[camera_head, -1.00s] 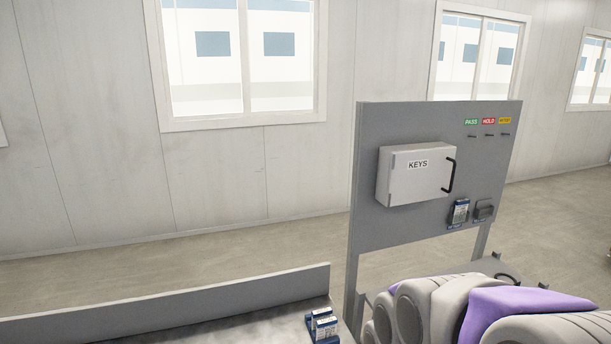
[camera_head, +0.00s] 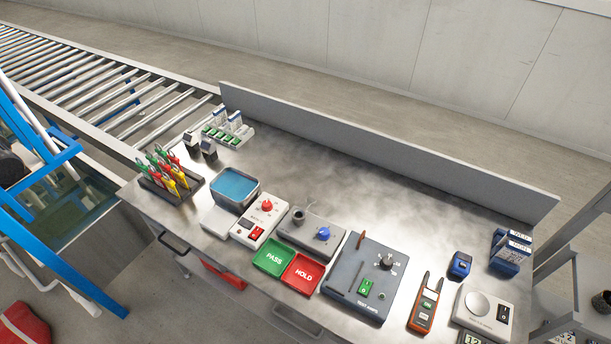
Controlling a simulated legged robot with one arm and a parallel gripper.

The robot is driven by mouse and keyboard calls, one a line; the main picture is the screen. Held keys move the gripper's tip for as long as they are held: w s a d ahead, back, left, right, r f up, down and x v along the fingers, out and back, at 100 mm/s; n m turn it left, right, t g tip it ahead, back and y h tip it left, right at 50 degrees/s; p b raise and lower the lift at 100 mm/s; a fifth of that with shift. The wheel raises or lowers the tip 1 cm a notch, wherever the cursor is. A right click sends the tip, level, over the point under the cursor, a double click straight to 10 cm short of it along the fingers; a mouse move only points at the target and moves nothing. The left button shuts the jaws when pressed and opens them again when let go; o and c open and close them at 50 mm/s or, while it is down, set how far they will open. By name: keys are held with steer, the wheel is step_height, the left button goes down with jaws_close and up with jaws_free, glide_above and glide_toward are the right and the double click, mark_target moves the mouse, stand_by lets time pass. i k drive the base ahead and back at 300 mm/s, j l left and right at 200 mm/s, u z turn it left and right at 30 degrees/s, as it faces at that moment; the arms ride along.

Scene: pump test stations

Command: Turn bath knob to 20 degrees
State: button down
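A small basin of blue liquid (camera_head: 218,197), which looks like the bath, stands on the metal bench, left of its middle. Just right of it is a white control box (camera_head: 243,230) with a red knob (camera_head: 267,206) on top and a red switch (camera_head: 257,232) near its front. The knob's scale and pointer are too small to read. A blue knob (camera_head: 323,233) sits on a separate grey unit (camera_head: 302,243) further right. I cannot tell from labels which knob is the bath's. My gripper is not in view.
Green PASS (camera_head: 273,257) and red HOLD (camera_head: 302,273) trays lie in front of the grey unit. A dark test panel (camera_head: 352,302) and an orange meter (camera_head: 424,305) are to the right. Coloured clips (camera_head: 168,170) stand left. The back of the bench (camera_head: 340,160) is clear.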

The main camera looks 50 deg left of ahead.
mark_target(266, 205)
steer(key=u, duration=0.4)
steer(key=k+j+u, duration=0.1)
steer(key=u, duration=0.75)
steer(key=j+u, duration=0.1)
steer(key=u, duration=0.3)
steer(key=j+u, duration=0.1)
steer(key=u, duration=0.35)
